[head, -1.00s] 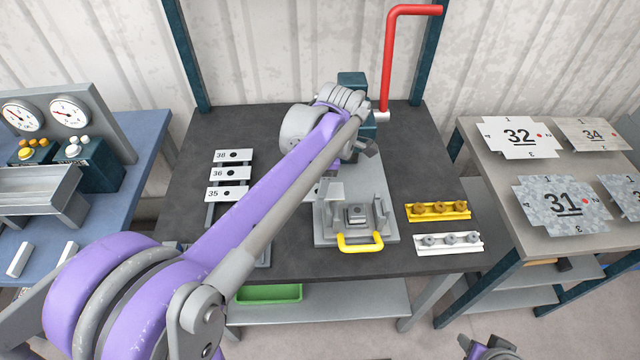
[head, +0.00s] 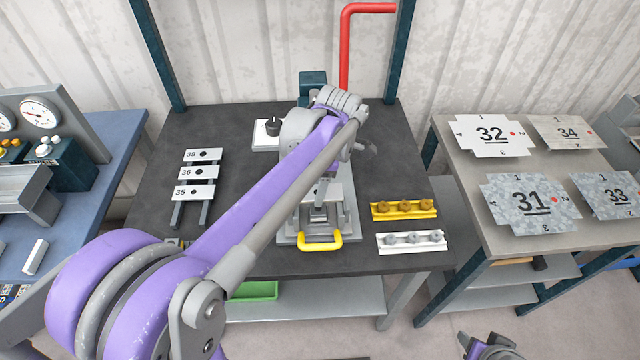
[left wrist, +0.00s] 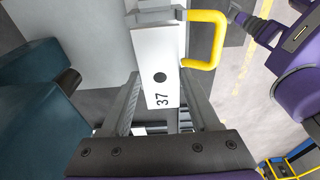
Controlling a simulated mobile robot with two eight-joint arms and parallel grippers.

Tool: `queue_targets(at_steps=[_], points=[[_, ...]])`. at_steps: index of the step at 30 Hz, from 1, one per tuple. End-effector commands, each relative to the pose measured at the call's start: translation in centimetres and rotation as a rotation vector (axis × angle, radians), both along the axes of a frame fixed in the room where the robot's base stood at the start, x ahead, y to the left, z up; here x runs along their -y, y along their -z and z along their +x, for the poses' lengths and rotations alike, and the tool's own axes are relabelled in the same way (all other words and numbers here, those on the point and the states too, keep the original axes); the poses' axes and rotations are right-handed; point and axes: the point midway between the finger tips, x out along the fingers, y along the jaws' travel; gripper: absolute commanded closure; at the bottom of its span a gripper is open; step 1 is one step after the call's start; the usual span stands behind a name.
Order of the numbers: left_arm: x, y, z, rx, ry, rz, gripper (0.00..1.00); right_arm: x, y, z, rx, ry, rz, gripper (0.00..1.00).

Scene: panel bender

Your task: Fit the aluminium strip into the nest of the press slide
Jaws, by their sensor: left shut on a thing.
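The aluminium strip (left wrist: 161,62), marked 37 with a dark round hole, is between the fingers of my left gripper (left wrist: 160,80) in the left wrist view. My left gripper is shut on it. In the head view the forearm and wrist partly cover gripper and strip. The press slide with its yellow handle (head: 320,243) is at the front of the press, under my left gripper. The strip is over the slide's middle, and the nest is mostly hidden. I cannot tell whether it is seated. My right gripper (head: 487,347) shows partly at the bottom edge; its fingers are unclear.
Strips 38 (head: 203,155), 36 and 35 lie on a rack at left. A yellow holder (head: 404,209) and a white holder (head: 411,241) stand right of the slide. The red lever (head: 345,50) rises behind. Numbered plates (head: 533,203) cover the right table.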

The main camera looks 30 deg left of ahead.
Motion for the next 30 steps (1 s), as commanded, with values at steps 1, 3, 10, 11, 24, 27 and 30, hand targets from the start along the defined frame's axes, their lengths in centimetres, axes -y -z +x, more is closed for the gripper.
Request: queue_targets(at_steps=[1, 3, 10, 11, 24, 27, 30], points=[[0.0, 0.7, -0.1, -0.002, 0.000, 0.000, 0.99, 0.0, 0.5, -0.2, -0.004, 0.000, 0.000, 0.48], [0.0, 1.3, -0.1, -0.002, 0.000, 0.000, 0.99, 0.0, 1.0, -0.4, -0.007, 0.000, 0.000, 0.48], [0.0, 3.4, -0.1, -0.002, 0.001, 0.000, 0.99, 0.0, 2.6, -0.9, -0.017, 0.000, 0.000, 0.48], [0.0, 3.6, -0.1, -0.002, 0.001, 0.000, 0.99, 0.0, 2.8, -1.0, -0.018, 0.000, 0.000, 0.48], [0.0, 5.3, 0.0, 0.000, 0.000, 0.000, 0.99, 0.0, 4.0, -1.3, -0.025, 0.000, 0.000, 0.48], [0.0, 5.3, 0.0, 0.000, 0.000, 0.000, 0.99, 0.0, 3.9, -1.3, -0.024, 0.000, 0.000, 0.48], [0.0, 5.3, 0.0, 0.000, 0.000, 0.000, 0.99, 0.0, 3.9, -1.3, -0.024, 0.000, 0.000, 0.48]])
